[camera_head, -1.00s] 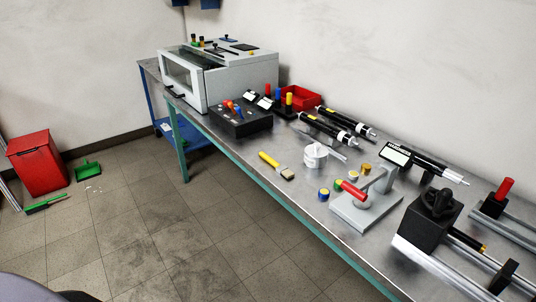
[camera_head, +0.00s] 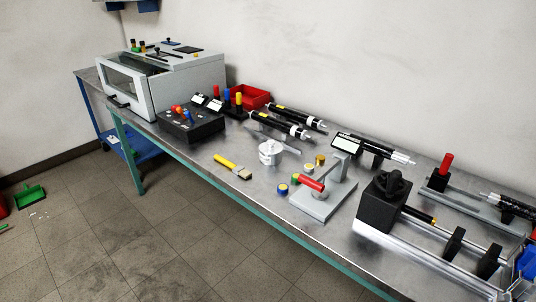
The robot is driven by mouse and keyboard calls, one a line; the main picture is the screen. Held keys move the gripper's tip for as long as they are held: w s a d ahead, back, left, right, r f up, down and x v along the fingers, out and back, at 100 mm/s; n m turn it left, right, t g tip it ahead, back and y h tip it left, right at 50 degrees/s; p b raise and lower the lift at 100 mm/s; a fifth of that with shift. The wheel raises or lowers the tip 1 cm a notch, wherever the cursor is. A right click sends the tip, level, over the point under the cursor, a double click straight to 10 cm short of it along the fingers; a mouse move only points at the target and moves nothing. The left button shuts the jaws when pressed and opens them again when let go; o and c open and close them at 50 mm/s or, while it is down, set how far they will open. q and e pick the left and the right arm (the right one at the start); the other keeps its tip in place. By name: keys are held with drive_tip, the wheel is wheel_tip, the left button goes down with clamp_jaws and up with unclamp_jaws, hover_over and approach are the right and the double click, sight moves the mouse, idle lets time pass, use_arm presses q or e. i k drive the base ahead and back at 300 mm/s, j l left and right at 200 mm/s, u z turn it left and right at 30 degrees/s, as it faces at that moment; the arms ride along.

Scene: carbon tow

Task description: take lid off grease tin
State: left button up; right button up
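Neither of my grippers is in view.
A black control box (camera_head: 192,126) and a grey cabinet (camera_head: 165,80) stand left. Black cylinders (camera_head: 280,124) lie behind.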

sight(270, 146)
drive_tip(key=i+j+z, duration=0.2)
drive_tip(key=i+j, duration=0.15)
drive_tip(key=j, duration=0.25)
drive_tip(key=i+j+z, duration=0.1)
drive_tip(key=j, duration=0.25)
drive_tip(key=i+j+z, duration=0.25)
drive_tip(key=i+j, duration=0.15)
drive_tip(key=j, duration=0.3)
drive_tip(key=i+j+z, duration=0.1)
drive_tip(key=j, duration=0.25)
